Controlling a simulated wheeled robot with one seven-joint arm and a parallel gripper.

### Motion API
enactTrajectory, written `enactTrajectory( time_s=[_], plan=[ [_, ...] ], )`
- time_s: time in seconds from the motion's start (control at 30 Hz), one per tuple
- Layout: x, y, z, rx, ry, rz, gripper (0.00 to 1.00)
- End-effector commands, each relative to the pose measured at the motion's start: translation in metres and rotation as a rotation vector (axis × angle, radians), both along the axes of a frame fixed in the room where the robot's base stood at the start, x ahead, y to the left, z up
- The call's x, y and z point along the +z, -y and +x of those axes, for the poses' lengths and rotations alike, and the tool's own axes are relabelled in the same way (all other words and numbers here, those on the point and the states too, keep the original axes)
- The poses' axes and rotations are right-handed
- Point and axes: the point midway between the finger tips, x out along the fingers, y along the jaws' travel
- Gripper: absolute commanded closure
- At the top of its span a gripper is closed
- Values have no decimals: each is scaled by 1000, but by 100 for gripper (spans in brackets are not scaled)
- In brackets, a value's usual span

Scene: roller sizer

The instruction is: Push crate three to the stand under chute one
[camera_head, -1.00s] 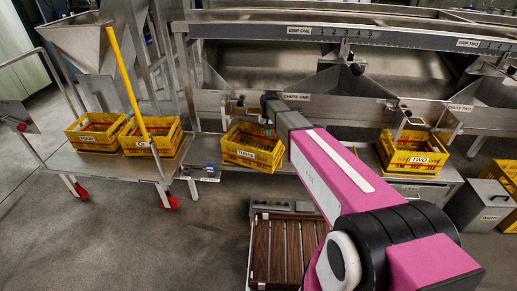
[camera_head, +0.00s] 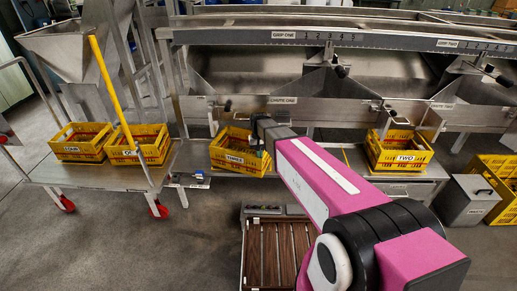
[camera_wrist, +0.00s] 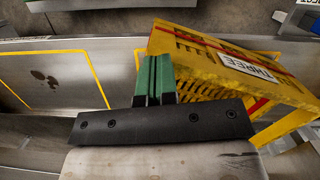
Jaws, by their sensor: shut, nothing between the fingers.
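Crate three (camera_head: 238,163), yellow with a THREE label, sits on the low metal stand (camera_head: 312,160), left of the chute one label (camera_head: 282,100). My gripper (camera_head: 264,152) is low at the crate's right end in the head view, partly hidden by my arm. In the wrist view, crate three (camera_wrist: 235,65) lies tilted at upper right. My gripper's green fingers (camera_wrist: 154,80) are shut and empty, close beside the crate's end; contact is unclear. Yellow outlines (camera_wrist: 88,80) mark the metal surface on the fingers' other side.
Crate two (camera_head: 400,150) stands to the right on the stand. Crate four (camera_head: 80,143) and crate one (camera_head: 136,145) sit on a cart at left, with a yellow pole (camera_head: 113,90). A grey bin (camera_head: 467,200) stands at right.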

Motion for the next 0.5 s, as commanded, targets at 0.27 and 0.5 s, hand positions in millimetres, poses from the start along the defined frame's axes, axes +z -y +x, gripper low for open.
enactTrajectory(
  time_s=[0.27, 0.5],
  plan=[
    [-9, 0, 3, 0, 2, 0, 100],
    [-12, -2, 12, -1, 2, -1, 100]
  ],
)
